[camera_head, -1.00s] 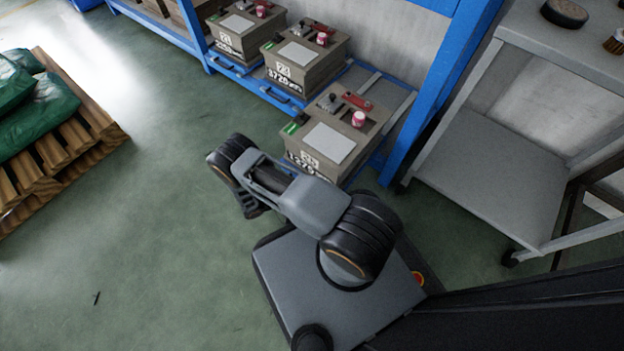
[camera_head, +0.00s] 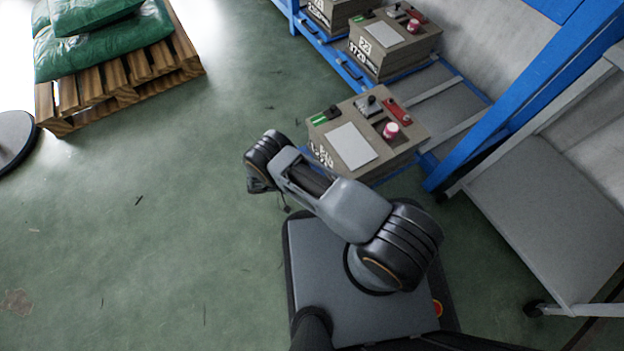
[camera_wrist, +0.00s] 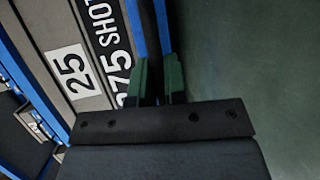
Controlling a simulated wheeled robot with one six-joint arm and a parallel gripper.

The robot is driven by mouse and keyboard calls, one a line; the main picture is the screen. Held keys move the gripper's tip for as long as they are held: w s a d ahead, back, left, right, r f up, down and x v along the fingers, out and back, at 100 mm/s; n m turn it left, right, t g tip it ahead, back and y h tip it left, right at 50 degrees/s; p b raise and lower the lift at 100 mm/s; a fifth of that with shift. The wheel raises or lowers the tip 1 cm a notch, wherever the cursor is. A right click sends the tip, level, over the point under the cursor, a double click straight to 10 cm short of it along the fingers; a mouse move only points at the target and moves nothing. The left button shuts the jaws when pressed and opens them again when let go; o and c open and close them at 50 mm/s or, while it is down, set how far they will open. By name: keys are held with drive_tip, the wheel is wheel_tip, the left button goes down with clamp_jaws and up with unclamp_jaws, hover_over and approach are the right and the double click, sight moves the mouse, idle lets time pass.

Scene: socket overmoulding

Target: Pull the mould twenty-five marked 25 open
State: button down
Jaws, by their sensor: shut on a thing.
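The mould twenty-five (camera_head: 352,143) is a grey-brown block with a pale plate on top, nearest my arm in the head view. In the wrist view its side (camera_wrist: 50,28) shows at the left, with a white label reading 25 (camera_wrist: 70,70) and part of a dark plate reading "75 SHOT". In the head view my wrist hides the fingers and the bar.
Other moulds (camera_head: 392,45) sit farther along the blue rack (camera_head: 325,48). A grey trolley (camera_head: 550,205) stands at the right. A pallet (camera_head: 120,80) with green sacks is at the upper left. The green floor between the pallet and my arm is clear.

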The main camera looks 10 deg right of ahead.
drive_tip(key=shift+a, duration=0.1)
drive_tip(key=c, duration=1.2)
unclamp_jaws()
drive_tip(key=shift+a+r, duration=0.45)
drive_tip(key=shift+a, duration=1.8)
drive_tip(key=shift+a+r, duration=0.4)
drive_tip(key=shift+a, duration=1.8)
drive_tip(key=shift+a+r, duration=0.45)
drive_tip(key=shift+a, duration=1.8)
drive_tip(key=shift+r, duration=0.1)
